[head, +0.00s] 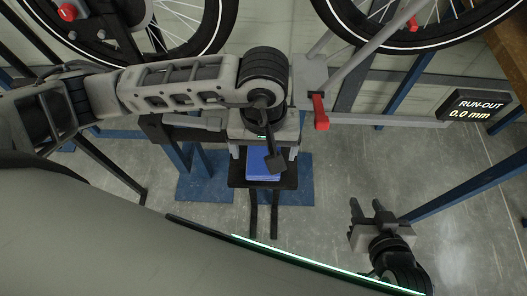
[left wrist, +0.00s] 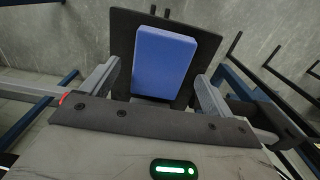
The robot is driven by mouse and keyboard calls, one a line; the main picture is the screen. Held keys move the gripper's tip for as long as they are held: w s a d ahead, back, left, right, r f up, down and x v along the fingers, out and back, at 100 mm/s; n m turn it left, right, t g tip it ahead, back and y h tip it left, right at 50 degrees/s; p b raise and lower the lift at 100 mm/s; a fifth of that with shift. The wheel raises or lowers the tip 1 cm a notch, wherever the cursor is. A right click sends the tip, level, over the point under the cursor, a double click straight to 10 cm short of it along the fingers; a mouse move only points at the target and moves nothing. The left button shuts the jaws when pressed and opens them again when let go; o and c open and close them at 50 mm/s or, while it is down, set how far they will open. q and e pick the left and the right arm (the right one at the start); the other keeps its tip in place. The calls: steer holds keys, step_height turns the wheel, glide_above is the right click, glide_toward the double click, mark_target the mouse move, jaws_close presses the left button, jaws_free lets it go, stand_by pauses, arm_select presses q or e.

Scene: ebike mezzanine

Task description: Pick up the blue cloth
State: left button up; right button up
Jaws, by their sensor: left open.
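The blue cloth (head: 264,167) is a folded, flat rectangular block lying on a small dark tray (head: 240,180). In the left wrist view the cloth (left wrist: 163,62) lies on the dark tray (left wrist: 122,52), between and beyond my finger ends. My left gripper (head: 263,155) is over the tray with its fingers apart on either side of the cloth; it also shows in the left wrist view (left wrist: 156,80). It holds nothing. In the head view my left wrist hides part of the cloth. My right gripper (head: 367,207) is open and empty, away at the lower right.
Bicycle wheels (head: 175,25) and a grey stand arm with a red lever (head: 319,112) are close above the left gripper. A run-out display (head: 480,106) is at the right. Blue posts (head: 465,188) and black rails (head: 102,165) flank the area. Grey floor (head: 325,195) shows between.

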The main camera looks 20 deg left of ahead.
arm_select(q)
steer(key=shift+f, duration=0.65)
steer(key=c, duration=1.1)
steer(key=shift+r, duration=0.5)
step_height(320, 180, up, 2)
steer(key=shift+r, duration=0.2)
steer(key=s+d+r, duration=0.1)
steer(key=s+r, duration=0.2)
steer(key=s, duration=0.1)
steer(key=s+d+r, duration=0.2)
steer(key=s+r, duration=0.1)
steer(key=s, duration=0.1)
steer(key=s+d+r+b, duration=0.1)
steer(key=s+d+r, duration=0.1)
steer(key=s, duration=0.3)
steer(key=shift+d+r, duration=0.25)
steer(key=shift+r, duration=0.6)
